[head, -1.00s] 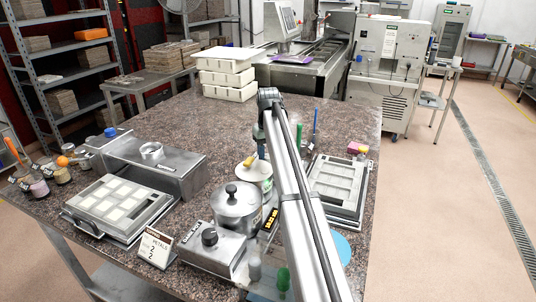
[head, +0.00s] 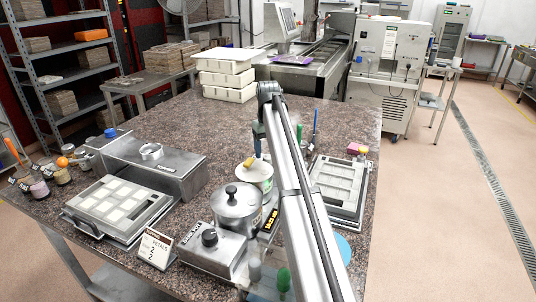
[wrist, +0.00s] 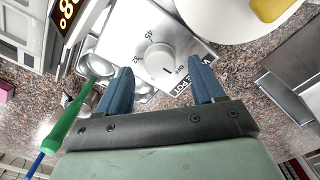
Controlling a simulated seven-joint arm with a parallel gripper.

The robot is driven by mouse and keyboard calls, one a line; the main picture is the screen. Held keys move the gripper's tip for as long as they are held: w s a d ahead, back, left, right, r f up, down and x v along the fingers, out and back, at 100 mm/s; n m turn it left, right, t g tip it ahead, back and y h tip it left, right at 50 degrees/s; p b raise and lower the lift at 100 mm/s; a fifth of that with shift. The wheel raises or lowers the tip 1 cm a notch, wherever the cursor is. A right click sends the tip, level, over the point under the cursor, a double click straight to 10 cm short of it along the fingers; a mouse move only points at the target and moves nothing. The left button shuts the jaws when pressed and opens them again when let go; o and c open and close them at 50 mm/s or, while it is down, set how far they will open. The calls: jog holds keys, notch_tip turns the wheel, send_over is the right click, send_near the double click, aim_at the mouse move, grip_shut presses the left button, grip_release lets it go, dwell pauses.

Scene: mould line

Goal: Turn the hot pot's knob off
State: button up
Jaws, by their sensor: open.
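The hot pot (head: 236,210) is a steel pot with a black-knobbed lid. In that picture the knob shows between and just beyond the fingertips, with nothing held; I cannot tell the height gap.
My arm crosses the right of the bench. A black-yellow display (head: 270,220) and a white tub (head: 258,178) are close to the pot. A steel box (head: 150,170) and a mould tray (head: 118,208) stand left, another mould tray (head: 340,188) right.

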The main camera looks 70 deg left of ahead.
aim_at(269, 156)
notch_tip(269, 156, up, 12)
jog(key=shift+f, duration=0.25)
jog(key=shift+w, duration=0.1)
dwell(0.5)
